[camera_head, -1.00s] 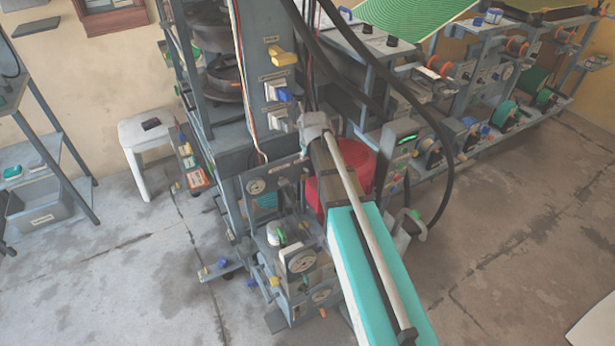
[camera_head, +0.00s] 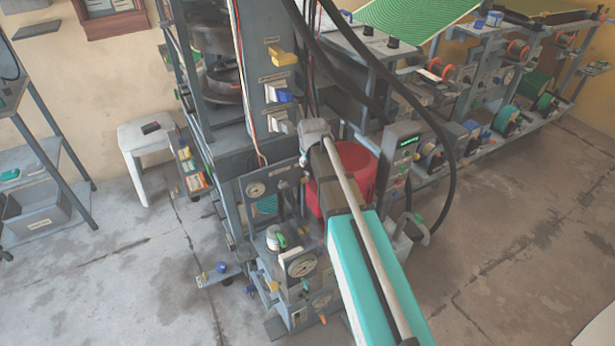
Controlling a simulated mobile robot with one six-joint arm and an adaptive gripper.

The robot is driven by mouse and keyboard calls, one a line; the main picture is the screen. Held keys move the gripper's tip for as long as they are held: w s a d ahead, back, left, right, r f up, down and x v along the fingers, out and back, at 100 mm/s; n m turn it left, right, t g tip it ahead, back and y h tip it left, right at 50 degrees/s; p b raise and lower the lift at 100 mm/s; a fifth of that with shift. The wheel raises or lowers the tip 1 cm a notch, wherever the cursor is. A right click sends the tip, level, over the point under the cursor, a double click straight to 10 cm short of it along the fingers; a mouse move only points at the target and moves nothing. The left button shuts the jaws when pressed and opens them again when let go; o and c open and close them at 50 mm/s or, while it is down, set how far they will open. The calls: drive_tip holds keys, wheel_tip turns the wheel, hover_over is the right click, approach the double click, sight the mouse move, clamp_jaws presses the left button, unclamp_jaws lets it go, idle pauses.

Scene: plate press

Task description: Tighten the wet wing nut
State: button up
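A plate press with a grey upright column (camera_head: 255,140) and a low gauge block (camera_head: 302,264) fills the middle of the view. Small coloured knobs or fasteners sit around it: a blue one (camera_head: 221,267) on a low foot plate and a yellow one (camera_head: 273,286) by the gauge block. They are too small to tell whether one is a wing nut, and no wet one can be made out. My teal arm (camera_head: 375,275) reaches from the lower right up to a grey joint in front of the press. My gripper is not visible.
A red drum (camera_head: 352,165) stands behind my arm, and black hoses (camera_head: 440,130) arch to its right. A white stool (camera_head: 147,142) and a shelf rack with a grey bin (camera_head: 35,212) are at left. The floor is clear at lower left and right.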

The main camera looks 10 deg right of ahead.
sight(307, 172)
drive_tip(key=shift+b+x, duration=4.85)
drive_tip(key=shift+x, duration=0.8)
clamp_jaws()
